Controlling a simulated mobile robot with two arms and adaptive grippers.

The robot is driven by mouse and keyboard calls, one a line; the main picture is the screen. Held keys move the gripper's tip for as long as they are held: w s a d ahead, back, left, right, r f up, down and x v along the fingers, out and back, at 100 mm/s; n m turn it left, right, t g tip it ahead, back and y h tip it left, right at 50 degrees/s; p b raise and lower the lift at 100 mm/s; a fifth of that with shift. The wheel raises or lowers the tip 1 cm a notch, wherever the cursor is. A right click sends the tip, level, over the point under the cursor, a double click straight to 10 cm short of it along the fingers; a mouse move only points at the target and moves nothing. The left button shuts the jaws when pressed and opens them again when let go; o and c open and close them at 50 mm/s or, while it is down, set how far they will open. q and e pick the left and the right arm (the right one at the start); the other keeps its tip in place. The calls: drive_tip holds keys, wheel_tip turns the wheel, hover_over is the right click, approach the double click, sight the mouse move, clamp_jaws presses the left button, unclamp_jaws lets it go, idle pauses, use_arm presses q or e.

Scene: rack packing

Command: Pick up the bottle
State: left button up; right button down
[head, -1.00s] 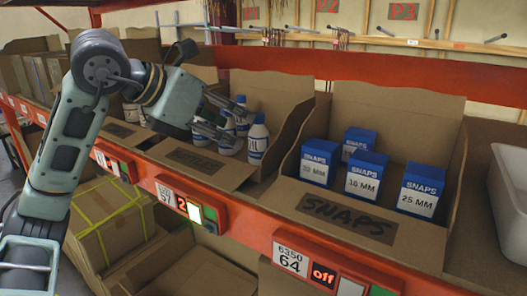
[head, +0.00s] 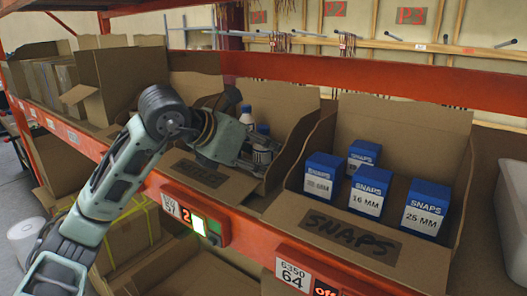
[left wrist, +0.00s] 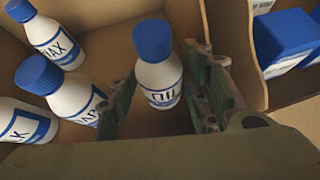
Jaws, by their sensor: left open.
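The left gripper (head: 258,156) reaches over the front of the cardboard bottle bin (head: 285,105) in the head view. In the left wrist view the open left gripper (left wrist: 161,72) has one finger on each side of a white bottle with a blue cap, the OIL bottle (left wrist: 160,78). The bottle stands upright between the fingers, and I cannot tell whether they touch it. Other blue-capped white bottles, such as the WAX bottle (left wrist: 50,38), stand to the left in the same bin. In the head view the gripper partly hides the bottles (head: 249,116). My right gripper is not in view.
The SNAPS bin (head: 430,258) with several blue boxes (head: 368,190) stands to the right, beyond the bin's side wall. An orange shelf rail (head: 255,235) with lit labels runs in front. A white tub (head: 514,190) is at the far right.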

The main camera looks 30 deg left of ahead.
sight(258, 128)
use_arm(q)
drive_tip(key=shift+c, duration=0.6)
drive_tip(key=c, duration=0.8)
drive_tip(key=shift+r, duration=0.2)
drive_tip(key=shift+c, duration=0.2)
wheel_tip(258, 128, up, 9)
drive_tip(key=shift+r+b, duration=0.1)
drive_tip(key=shift+b, duration=0.55)
drive_tip(key=shift+r, duration=0.2)
drive_tip(key=shift+s, duration=0.1)
